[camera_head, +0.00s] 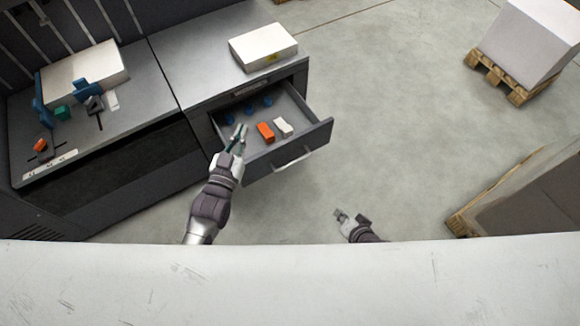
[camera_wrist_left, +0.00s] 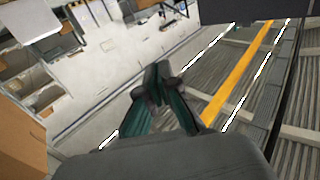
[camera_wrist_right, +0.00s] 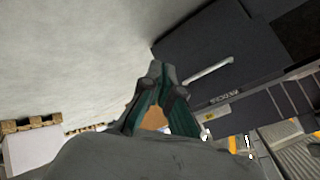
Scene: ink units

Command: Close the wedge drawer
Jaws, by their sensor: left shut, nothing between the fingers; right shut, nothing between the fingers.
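The wedge drawer (camera_head: 318,134) is pulled out of the grey cabinet, below its top. Inside lie an orange block (camera_head: 265,131), a white block (camera_head: 283,127) and several small blue pieces (camera_head: 250,110). A light bar handle (camera_head: 292,161) runs along its front; the handle also shows in the right wrist view (camera_wrist_right: 208,71). My left gripper (camera_head: 240,128) is shut and empty, appearing over the drawer's near left side; contact cannot be told. It also shows in the left wrist view (camera_wrist_left: 162,70). My right gripper (camera_head: 339,213) is shut and empty, apart from the drawer front, over the floor.
A white box (camera_head: 263,46) sits on the cabinet top. A bench (camera_head: 140,85) on the left holds blue and green fixtures. A pallet with a white carton (camera_head: 528,38) stands at the far right, a brown box (camera_head: 530,190) nearer. The floor before the drawer is clear.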

